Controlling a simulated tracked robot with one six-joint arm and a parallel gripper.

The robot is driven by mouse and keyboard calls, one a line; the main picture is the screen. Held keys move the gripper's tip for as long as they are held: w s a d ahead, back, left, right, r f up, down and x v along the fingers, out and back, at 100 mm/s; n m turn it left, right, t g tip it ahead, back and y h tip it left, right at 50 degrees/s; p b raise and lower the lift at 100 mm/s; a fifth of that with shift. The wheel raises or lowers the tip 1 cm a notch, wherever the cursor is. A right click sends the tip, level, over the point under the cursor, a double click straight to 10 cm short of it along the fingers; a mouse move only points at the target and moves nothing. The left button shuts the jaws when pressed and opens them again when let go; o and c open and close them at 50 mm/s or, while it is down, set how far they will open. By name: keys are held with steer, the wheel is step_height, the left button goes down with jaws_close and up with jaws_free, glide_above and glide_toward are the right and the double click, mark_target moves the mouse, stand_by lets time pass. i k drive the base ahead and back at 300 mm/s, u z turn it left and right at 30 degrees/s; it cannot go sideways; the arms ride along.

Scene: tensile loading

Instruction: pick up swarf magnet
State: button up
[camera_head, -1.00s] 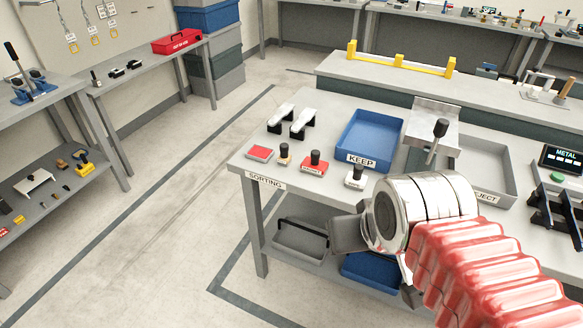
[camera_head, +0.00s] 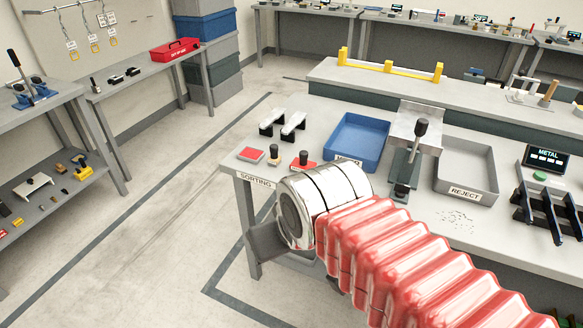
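A small red block with a black knob (camera_head: 304,161), which looks like the swarf magnet, stands upright near the front edge of the sorting bench (camera_head: 330,103). Its lower part is partly hidden behind my silver wrist, and its label cannot be read. My gripper (camera_head: 270,243) is in front of the bench's front edge, below and to the left of the block, not touching it as far as I can see. One dark grey finger shows clearly; the other is mostly hidden by my wrist. I cannot tell how far the fingers are apart.
A red pad (camera_head: 251,155) and a small black-knobbed piece (camera_head: 274,156) stand left of the block. A blue tray (camera_head: 357,137), a lever fixture (camera_head: 410,165), a grey REJECT tray (camera_head: 465,170) and scattered chips (camera_head: 457,218) are to the right.

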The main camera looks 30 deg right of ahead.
mark_target(301, 163)
steer(key=z, duration=0.05)
steer(key=i, duration=1)
steer(key=u, duration=0.05)
